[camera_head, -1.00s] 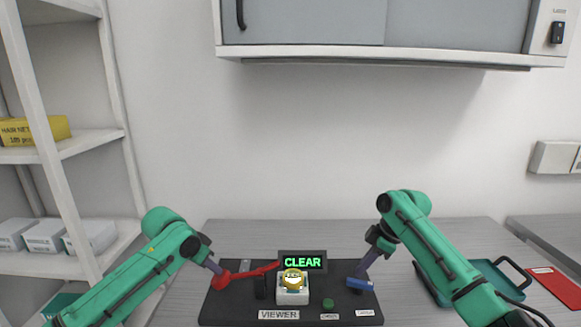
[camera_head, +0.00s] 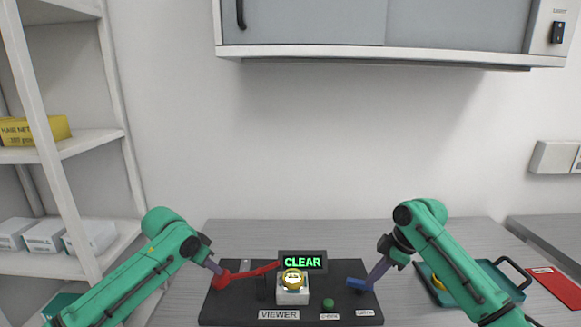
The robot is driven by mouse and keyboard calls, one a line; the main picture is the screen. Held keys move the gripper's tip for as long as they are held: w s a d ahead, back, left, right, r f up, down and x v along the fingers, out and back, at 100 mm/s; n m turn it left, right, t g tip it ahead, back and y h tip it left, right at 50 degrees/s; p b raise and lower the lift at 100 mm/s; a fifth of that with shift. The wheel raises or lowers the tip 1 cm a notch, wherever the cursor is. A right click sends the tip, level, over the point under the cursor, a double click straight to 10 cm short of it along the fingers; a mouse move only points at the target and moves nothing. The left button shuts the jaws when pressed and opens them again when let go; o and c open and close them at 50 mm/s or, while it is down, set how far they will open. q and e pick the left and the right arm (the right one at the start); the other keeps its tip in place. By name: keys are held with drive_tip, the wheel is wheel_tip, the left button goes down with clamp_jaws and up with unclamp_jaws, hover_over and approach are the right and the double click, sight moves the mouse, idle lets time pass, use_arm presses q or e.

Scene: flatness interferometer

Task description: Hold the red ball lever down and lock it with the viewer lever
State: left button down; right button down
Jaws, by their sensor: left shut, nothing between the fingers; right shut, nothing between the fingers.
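The red ball lever (camera_head: 245,273) is on the black base (camera_head: 225,306). Its ball end is low at the left, and its bar rises rightward toward the display. My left gripper (camera_head: 217,269) is shut with its tips on or just above the red ball, which it partly hides. The viewer lever appears to be the blue-ended lever (camera_head: 357,284) at the base's right. My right gripper (camera_head: 371,287) is shut and empty at the right end of the blue part; I cannot tell whether they touch. A display (camera_head: 303,262) reads CLEAR in green.
A white block with a round yellow-and-white piece (camera_head: 292,281) stands mid-base, above a VIEWER label (camera_head: 279,314). A green knob (camera_head: 328,302) is to its right. A green tray (camera_head: 505,280) and a red sheet (camera_head: 556,287) lie at right. A wall cabinet (camera_head: 390,55) hangs above.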

drive_tip(key=shift+f, duration=2.5)
drive_tip(key=shift+w+d, duration=0.3)
drive_tip(key=shift+d, duration=0.1)
wheel_tip(320, 180, up, 7)
drive_tip(key=shift+r, duration=0.1)
